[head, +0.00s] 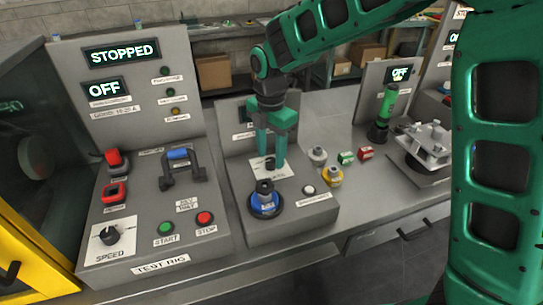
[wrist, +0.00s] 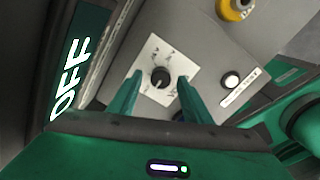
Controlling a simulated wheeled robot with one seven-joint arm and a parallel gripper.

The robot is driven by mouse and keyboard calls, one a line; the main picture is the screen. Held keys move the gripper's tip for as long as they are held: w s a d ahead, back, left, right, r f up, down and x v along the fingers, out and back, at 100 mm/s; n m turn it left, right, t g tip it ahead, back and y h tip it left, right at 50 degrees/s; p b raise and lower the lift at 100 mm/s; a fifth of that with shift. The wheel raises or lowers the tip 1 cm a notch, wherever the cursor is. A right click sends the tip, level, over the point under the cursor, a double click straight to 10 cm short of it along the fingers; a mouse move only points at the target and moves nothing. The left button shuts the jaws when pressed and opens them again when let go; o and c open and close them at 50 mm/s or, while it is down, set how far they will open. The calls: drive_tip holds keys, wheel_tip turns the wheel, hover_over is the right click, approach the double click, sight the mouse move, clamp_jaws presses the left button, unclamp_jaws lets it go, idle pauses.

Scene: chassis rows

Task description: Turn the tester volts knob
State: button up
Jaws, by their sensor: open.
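The tester volts knob (wrist: 160,77) is a small black round knob on a white dial plate (wrist: 176,57) with markings. In the wrist view my gripper (wrist: 158,84) is open, with one green finger on each side of the knob and a gap between each finger and it. In the head view my gripper (head: 270,160) points down over the grey tester box. There its fingers largely hide the knob, and part of the white dial plate (head: 258,165) shows beside them. I cannot tell how far the fingertips are above the plate.
A blue-based black knob (head: 265,200) and a white button (head: 308,189) are on the tester box's front. A yellow-based part (head: 332,177) stands to the right. The test rig panel (head: 150,215) with a speed knob (head: 111,235) is at left. A fixture (head: 424,145) stands at right.

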drive_tip(key=shift+f, duration=0.7)
drive_tip(key=c, duration=1.1)
drive_tip(key=shift+o, duration=0.2)
